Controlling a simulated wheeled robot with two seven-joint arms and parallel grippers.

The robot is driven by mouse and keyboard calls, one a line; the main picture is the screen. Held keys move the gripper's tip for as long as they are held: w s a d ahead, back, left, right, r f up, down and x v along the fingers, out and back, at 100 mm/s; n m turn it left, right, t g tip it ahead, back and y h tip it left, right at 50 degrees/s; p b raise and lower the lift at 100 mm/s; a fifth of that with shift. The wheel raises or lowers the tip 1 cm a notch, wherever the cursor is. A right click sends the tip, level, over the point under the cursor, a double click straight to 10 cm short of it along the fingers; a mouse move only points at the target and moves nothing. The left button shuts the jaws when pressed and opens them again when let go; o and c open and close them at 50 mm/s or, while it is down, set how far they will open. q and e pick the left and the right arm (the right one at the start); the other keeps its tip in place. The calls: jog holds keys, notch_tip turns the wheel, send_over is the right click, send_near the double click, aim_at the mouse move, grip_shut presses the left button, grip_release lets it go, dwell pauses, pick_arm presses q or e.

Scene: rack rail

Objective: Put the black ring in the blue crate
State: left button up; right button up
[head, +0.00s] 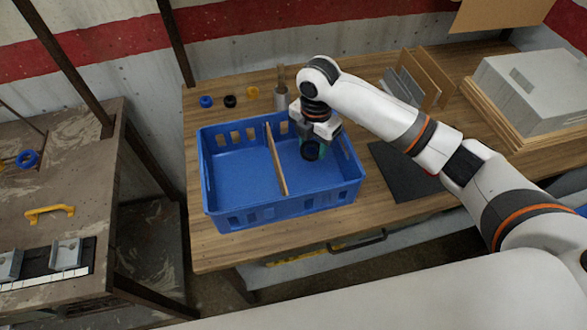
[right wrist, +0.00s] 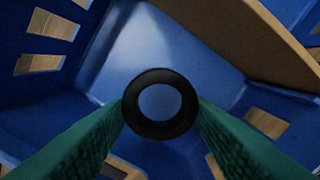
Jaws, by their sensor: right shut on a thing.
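The blue crate (head: 285,208) stands on the wooden workbench, with a brown divider (head: 276,162) splitting it into a left and a right compartment. My right gripper (head: 314,147) points down over the right compartment, near the crate's back side. Its green fingers are shut on a black ring (right wrist: 160,131), which shows dark at the fingertips in the head view (head: 310,152). In the right wrist view, blue crate floor shows through the ring's hole. I cannot tell how far the ring is above the floor. My left gripper is not in view.
Blue (head: 206,101), black (head: 230,101) and yellow (head: 252,91) small rings or rolls stand behind the crate. A dark mat (head: 403,172) lies to its right. Upright panels (head: 427,80) and a grey block (head: 530,85) stand further right. Both crate compartments look otherwise empty.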

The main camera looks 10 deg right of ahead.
aim_at(311, 170)
notch_tip(311, 170, down, 7)
jog(key=shift+f+p, duration=0.1)
jog(key=shift+p, duration=0.45)
jog(key=shift+f, duration=0.3)
jog(key=shift+f, duration=0.1)
jog(key=o, duration=1)
jog(key=shift+c, duration=0.2)
notch_tip(311, 170, up, 12)
jog(key=shift+r+b, duration=0.1)
jog(key=shift+b, duration=0.65)
